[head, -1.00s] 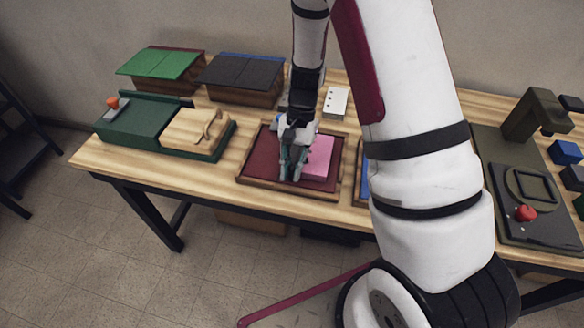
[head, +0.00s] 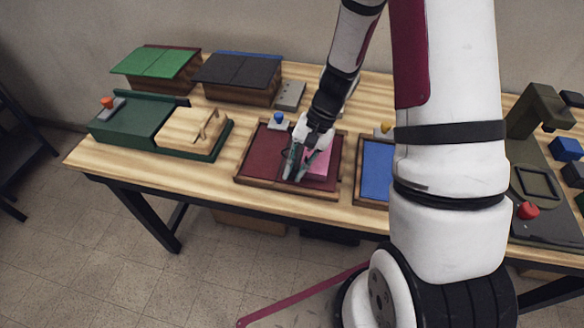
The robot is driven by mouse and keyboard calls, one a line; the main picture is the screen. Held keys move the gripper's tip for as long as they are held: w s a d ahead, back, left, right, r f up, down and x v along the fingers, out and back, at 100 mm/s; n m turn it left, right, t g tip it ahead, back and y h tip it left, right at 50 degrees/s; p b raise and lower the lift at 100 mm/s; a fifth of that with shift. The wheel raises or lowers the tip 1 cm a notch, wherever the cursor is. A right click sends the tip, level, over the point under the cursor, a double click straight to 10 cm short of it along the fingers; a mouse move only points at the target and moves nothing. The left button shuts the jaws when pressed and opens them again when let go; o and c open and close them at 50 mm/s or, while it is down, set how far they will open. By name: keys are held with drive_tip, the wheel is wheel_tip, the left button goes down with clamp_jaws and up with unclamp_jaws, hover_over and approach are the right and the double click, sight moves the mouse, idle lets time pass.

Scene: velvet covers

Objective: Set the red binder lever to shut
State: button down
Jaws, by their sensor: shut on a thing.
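A red knob (head: 528,210) stands at the front of a dark press-like machine (head: 541,229) at the right. An orange-red knob (head: 106,102) stands on a small grey base on the green machine at the far left. I cannot tell which of these is the binder lever, nor its setting. My gripper (head: 296,174) is low over the dark red tray (head: 257,164), apart from both knobs. Its fingers are at the left part of a flat pink piece (head: 322,165) and seem shut on it. The gripper hides part of the piece, and the contact is too small to see clearly.
A blue knob (head: 278,118) stands behind the red tray. A blue tray (head: 377,168) with a yellow knob (head: 384,128) is partly hidden by my arm. Green-lidded (head: 157,61) and black-lidded (head: 238,71) boxes stand at the back. Bare wood shows along the table's front.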

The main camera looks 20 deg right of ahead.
drive_tip(key=shift+s+d+f+n+t+y+b, duration=0.25)
drive_tip(key=shift+t+y+b, duration=0.3)
drive_tip(key=shift+y, duration=0.2)
drive_tip(key=shift+s+d+f+n+t+y+b, duration=0.15)
drive_tip(key=shift+d+t+y+b, duration=0.1)
drive_tip(key=shift+t+y+b, duration=0.35)
drive_tip(key=shift+y, duration=0.25)
drive_tip(key=c, duration=1.5)
unclamp_jaws()
drive_tip(key=shift+c, duration=0.2)
